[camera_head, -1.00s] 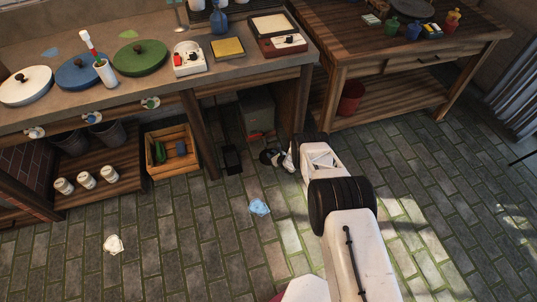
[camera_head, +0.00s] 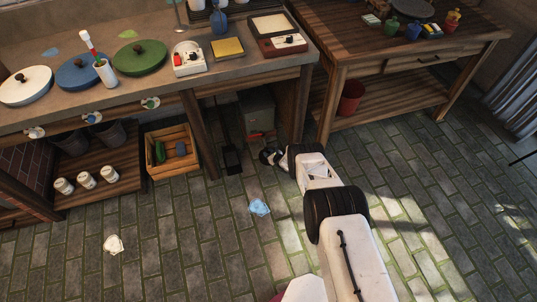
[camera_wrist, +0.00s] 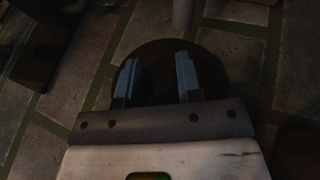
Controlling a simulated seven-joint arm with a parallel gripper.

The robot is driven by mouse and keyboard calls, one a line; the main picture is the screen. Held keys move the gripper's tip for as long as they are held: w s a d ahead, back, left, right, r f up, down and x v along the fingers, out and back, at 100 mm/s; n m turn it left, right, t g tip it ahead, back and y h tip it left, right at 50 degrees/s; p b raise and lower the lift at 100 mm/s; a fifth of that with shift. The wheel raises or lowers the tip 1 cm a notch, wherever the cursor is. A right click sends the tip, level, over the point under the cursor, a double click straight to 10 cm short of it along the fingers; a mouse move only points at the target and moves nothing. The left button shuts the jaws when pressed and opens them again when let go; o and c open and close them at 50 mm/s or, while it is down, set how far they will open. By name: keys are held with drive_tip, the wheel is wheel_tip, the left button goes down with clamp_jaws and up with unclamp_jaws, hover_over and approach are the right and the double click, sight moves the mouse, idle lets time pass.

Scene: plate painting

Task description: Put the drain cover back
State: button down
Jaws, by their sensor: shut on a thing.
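A dark round disc, seemingly the drain cover (camera_wrist: 156,48), lies under and between the two blue-grey fingers of my gripper (camera_wrist: 158,62) in the wrist view. The fingers stand apart, and the view is too dark to show what part they grip. Whether the disc touches the floor I cannot tell. In the camera_head view my gripper (camera_head: 270,157) is low near the floor, in front of the space under the workbench. The cover cannot be made out there. I cannot clearly make out a drain opening.
A dark object or recess (camera_head: 232,160) is left of my gripper. A grey box (camera_head: 258,118) stands under the bench. A wooden crate (camera_head: 172,153) is further left. A blue crumpled cloth (camera_head: 259,207) and a whitish one (camera_head: 113,244) lie on the otherwise open brick floor.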

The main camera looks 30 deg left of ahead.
drive_tip(key=shift+f, duration=0.25)
drive_tip(key=c, duration=0.8)
unclamp_jaws()
drive_tip(key=shift+r, duration=0.3)
drive_tip(key=shift+v, duration=6)
drive_tip(key=shift+r, duration=0.1)
